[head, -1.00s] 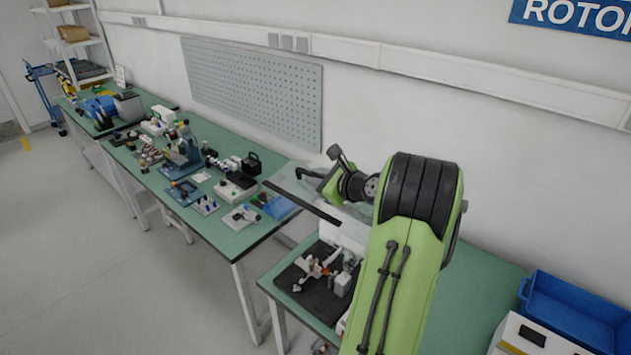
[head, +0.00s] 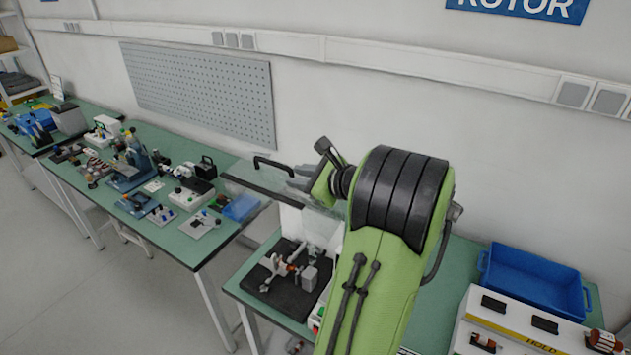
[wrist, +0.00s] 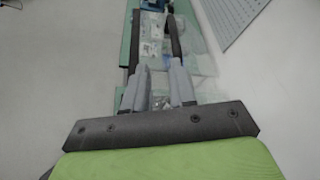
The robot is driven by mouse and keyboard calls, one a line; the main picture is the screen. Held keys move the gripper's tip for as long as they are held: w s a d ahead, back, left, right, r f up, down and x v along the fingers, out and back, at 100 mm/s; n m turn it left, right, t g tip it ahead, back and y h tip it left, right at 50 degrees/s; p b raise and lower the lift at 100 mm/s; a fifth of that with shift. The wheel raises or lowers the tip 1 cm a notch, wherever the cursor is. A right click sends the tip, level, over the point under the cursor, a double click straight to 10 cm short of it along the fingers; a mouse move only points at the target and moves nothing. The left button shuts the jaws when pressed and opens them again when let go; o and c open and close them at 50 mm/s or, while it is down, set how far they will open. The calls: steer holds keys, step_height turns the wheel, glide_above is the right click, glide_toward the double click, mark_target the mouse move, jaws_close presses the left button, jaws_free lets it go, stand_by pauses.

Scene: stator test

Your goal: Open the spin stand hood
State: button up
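The spin stand hood (head: 262,186) is a clear panel with a dark edge bar and a black handle (head: 273,163). It is raised, with its panel above the spin stand (head: 283,286), whose black base and metal parts show uncovered below. My gripper (head: 297,176) is at the hood's upper side, just right of the handle. In the wrist view, its two grey fingers (wrist: 160,72) are apart with a gap between them. The handle (wrist: 174,38) lies just beyond the right fingertip, and I cannot tell if they touch. The dark edge bar (wrist: 133,42) lies beyond the left finger.
A long green bench (head: 180,240) with several tools and fixtures stands to the left. A blue bin (head: 535,278) and a white box marked HOLD (head: 510,325) are at the right. The wall with a grey pegboard (head: 200,90) is close behind my arm.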

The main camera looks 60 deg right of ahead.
steer(key=v, duration=0.5)
steer(key=shift+s+r, duration=0.15)
steer(key=shift+s, duration=0.15)
steer(key=shift+o, duration=0.4)
